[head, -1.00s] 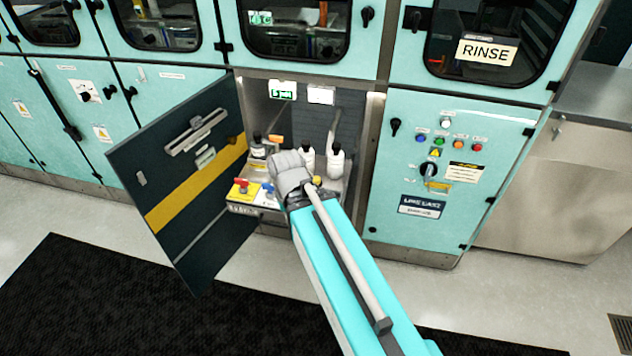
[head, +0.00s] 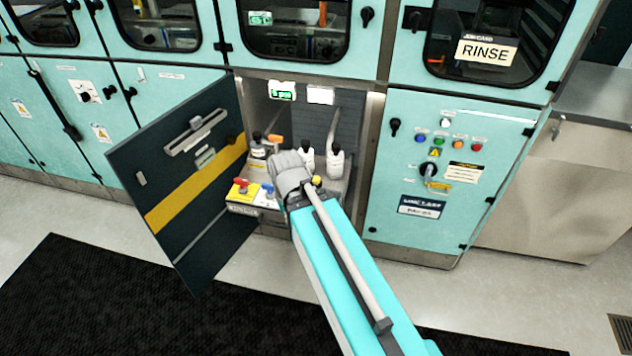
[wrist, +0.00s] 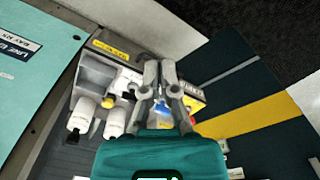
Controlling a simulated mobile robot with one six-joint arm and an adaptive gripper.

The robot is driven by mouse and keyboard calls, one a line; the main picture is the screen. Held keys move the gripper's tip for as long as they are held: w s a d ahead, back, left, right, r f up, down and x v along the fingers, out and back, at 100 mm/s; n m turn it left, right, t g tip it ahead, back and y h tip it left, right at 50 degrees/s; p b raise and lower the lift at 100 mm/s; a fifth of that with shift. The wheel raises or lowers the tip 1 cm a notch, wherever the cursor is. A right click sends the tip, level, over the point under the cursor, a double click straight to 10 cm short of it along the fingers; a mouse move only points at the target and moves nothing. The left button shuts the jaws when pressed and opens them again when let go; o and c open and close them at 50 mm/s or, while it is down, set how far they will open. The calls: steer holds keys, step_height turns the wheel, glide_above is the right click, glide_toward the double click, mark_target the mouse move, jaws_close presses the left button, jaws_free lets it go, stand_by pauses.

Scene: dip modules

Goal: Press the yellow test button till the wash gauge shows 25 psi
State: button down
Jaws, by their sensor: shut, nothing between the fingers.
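A round yellow button (head: 317,180) shows at the front of the open cabinet bay, just right of my gripper (head: 290,172) in the head view. It also shows in the wrist view (wrist: 111,103), left of the fingers and beside white bottles. My gripper is shut and empty; in the wrist view its fingers (wrist: 160,72) reach over the bay's equipment, apart from the button in the picture. Fingertip contact cannot be made out. A small green-lit display (head: 283,94), likely the wash gauge, hangs at the bay's top; its digits are too small to read.
A dark open door (head: 185,185) with a yellow stripe stands left of the bay. White bottles (head: 335,162) stand behind the button. Red (head: 241,184) and blue (head: 267,189) handles are at the left front. A teal control panel (head: 400,225) is at right.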

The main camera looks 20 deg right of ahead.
stand_by(0.5)
steer(key=n+t+y+b, duration=0.5)
steer(key=n+t+b, duration=0.45)
steer(key=n, duration=0.65)
glide_above(317, 178)
steer(key=b, duration=0.2)
steer(key=shift+g, duration=0.95)
steer(key=shift+s+f, duration=0.1)
steer(key=shift+f, duration=2.65)
steer(key=shift+f, duration=0.2)
step_height(317, 178, down, 8)
steer(key=b, duration=0.8)
steer(key=shift+f, duration=0.2)
